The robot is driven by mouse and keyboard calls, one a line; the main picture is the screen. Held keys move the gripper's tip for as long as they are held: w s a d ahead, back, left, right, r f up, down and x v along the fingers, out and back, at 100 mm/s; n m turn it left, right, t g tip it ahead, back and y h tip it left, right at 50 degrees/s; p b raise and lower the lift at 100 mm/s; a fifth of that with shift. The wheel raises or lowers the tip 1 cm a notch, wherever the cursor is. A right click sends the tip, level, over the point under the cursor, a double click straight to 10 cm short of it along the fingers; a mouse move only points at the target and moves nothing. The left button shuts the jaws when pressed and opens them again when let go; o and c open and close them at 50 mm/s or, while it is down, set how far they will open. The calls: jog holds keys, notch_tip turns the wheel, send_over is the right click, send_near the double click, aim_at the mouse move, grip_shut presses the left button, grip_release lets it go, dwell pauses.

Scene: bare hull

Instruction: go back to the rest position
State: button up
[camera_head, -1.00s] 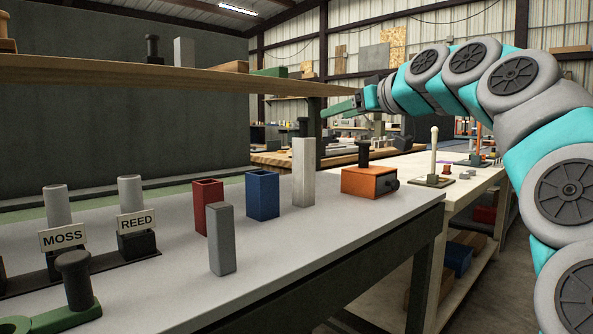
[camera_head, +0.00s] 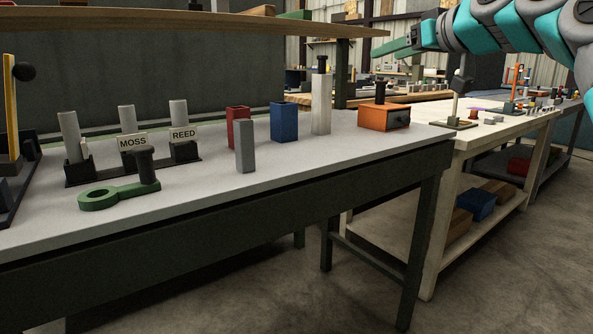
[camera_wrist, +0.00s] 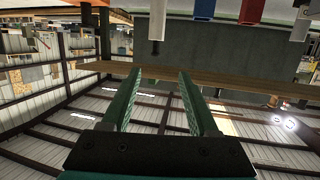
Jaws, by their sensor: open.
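My gripper shows in the wrist view (camera_wrist: 158,80) as two green fingers standing apart with nothing between them. In the head view its green end (camera_head: 396,51) is at the upper right, near the wooden shelf's right end. It is above and apart from the things on the grey table. My teal and grey arm runs from it to the right edge, partly out of frame.
The grey table (camera_head: 215,205) holds a green ring-ended tool (camera_head: 115,195), MOSS (camera_head: 132,142) and REED (camera_head: 184,134) holders, a red box (camera_head: 237,125), a blue box (camera_head: 284,122) and an orange box (camera_head: 384,117). A wooden shelf (camera_head: 190,23) overhangs it. Floor (camera_head: 480,290) is clear in front.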

jog(key=s+a+f+g+h+p, duration=0.1)
jog(key=s+a+f+g, duration=0.3)
jog(key=f, duration=0.5)
jog(key=s+a+f+g+h, duration=0.1)
jog(key=s+a+f, duration=0.2)
jog(key=s+f, duration=0.35)
jog(key=s+a+f+g+p, duration=0.1)
jog(key=s+a+f+g, duration=0.25)
jog(key=f, duration=0.65)
jog(key=s+d+f+m+g+h, duration=0.2)
jog(key=s+d+f+g, duration=0.1)
jog(key=s+f, duration=0.8)
jog(key=s+d+f+m+g+h+p, duration=0.1)
jog(key=s+d+f+g, duration=0.3)
jog(key=s+f, duration=0.8)
jog(key=s+m+h, duration=0.1)
jog(key=s, duration=0.4)
jog(key=shift+m+h, duration=0.3)
jog(key=shift+m, duration=0.1)
